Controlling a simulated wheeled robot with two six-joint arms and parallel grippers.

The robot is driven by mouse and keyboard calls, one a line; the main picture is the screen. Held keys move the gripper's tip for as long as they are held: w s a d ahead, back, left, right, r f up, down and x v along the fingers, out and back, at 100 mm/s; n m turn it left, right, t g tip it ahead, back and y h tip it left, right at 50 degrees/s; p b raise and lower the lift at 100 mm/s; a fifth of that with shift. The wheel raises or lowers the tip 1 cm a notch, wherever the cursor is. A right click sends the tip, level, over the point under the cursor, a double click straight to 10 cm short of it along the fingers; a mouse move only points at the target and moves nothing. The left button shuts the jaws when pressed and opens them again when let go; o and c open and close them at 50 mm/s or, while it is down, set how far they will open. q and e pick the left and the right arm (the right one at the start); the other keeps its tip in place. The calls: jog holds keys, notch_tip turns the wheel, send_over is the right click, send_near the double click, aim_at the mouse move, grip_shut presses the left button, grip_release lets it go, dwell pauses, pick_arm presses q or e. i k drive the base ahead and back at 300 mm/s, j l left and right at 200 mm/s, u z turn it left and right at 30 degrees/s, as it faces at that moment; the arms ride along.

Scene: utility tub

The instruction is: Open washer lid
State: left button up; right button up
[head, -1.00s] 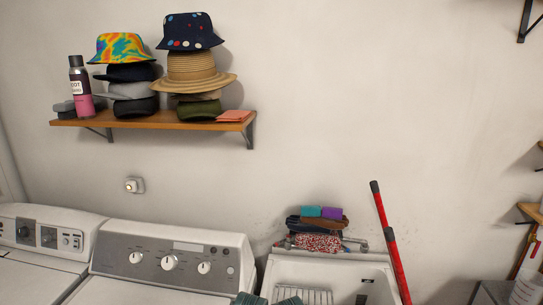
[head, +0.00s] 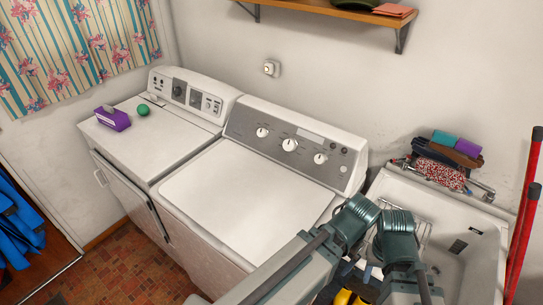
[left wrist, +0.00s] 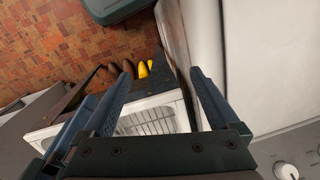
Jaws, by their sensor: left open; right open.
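The washer (head: 348,180) stands in the middle of the head view, with a dark grey control panel along its back. Its white lid (head: 240,185) lies shut and flat. In the left wrist view the lid (left wrist: 265,50) fills the upper right, beside the control panel knob (left wrist: 286,171). My left gripper (left wrist: 160,78) is open and empty, with its fingers over the gap beside the washer. My right gripper (head: 376,275) is low at the washer's right front and open, partly hidden among arm parts. Neither gripper is seen touching the lid.
A dryer (head: 165,135) stands left of the washer, with a purple box (head: 114,119) and a green ball (head: 143,110) on it. A utility tub (head: 480,220) is at the right, with folded cloths (head: 445,160) on its back edge. A shelf (head: 350,12) hangs above.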

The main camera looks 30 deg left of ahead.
aim_at(253, 205)
jog(key=u, duration=1.8)
jog(key=k+j+z, duration=0.25)
jog(key=k+j, duration=0.05)
jog(key=j, duration=0.05)
